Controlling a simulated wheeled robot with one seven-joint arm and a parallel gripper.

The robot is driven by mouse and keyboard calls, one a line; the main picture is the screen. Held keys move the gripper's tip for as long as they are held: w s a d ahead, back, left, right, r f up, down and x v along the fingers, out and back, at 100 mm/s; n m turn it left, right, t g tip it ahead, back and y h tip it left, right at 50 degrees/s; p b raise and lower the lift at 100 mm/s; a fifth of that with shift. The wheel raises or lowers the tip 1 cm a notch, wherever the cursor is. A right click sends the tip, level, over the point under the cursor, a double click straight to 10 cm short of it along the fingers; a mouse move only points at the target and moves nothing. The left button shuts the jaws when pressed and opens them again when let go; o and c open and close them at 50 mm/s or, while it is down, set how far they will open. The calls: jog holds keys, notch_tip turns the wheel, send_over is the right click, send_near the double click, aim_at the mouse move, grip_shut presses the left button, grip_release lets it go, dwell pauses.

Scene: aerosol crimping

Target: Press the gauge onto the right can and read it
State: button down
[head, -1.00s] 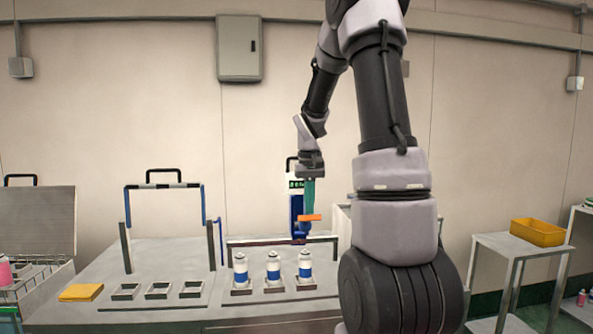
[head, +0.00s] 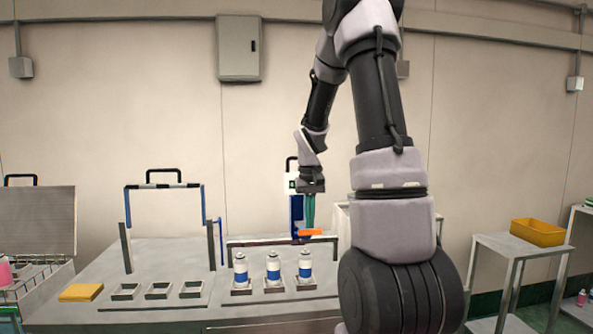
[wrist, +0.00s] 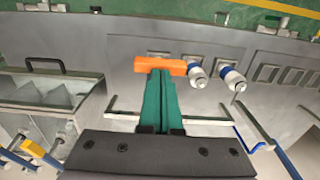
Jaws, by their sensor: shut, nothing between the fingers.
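Three white cans with blue bands stand in holders on the bench. The right can (head: 305,270) is upright; in the wrist view the orange bar covers its place. The middle can (wrist: 198,75) and left can (wrist: 233,78) show beside the bar. The orange bar (head: 311,232) is above and behind the right can, in front of a blue upright (head: 297,208). It also crosses my fingertips in the wrist view (wrist: 152,64). I cannot make out a gauge dial. My gripper (head: 310,226) is shut, teal fingers pointing down, tips at the bar and not around it.
Three empty square holders (head: 158,290) and a yellow pad (head: 81,292) lie left on the bench. A black-and-blue frame (head: 162,187) stands behind them. A dark rail (head: 262,241) runs behind the cans. A side table (head: 500,243) with a yellow bin (head: 538,232) is at right.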

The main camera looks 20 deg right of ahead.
aim_at(310, 231)
jog(key=shift+s+a+f, duration=0.1)
jog(key=shift+s+f, duration=0.1)
jog(key=shift+f, duration=0.7)
jog(key=shift+s+a+f, duration=0.1)
jog(key=shift+s+f, duration=0.15)
jog(key=shift+f, duration=0.7)
jog(key=shift+s+f, duration=0.2)
jog(key=shift+f, duration=0.7)
jog(key=shift+r, duration=0.1)
notch_tip(310, 231, up, 14)
jog(key=w, duration=0.2)
jog(key=shift+d+r, duration=0.2)
jog(key=shift+d, duration=0.1)
jog(key=s+a+r+t+y, duration=0.1)
jog(key=s+a+r+t, duration=0.2)
jog(key=s, duration=0.6)
jog(key=s+a+r+m+t+y, duration=0.1)
jog(key=s+a+r+t, duration=0.3)
jog(key=s+a+r, duration=0.3)
jog(key=s+a, duration=0.3)
jog(key=shift+s+a, duration=0.2)
jog(key=shift+s, duration=0.05)
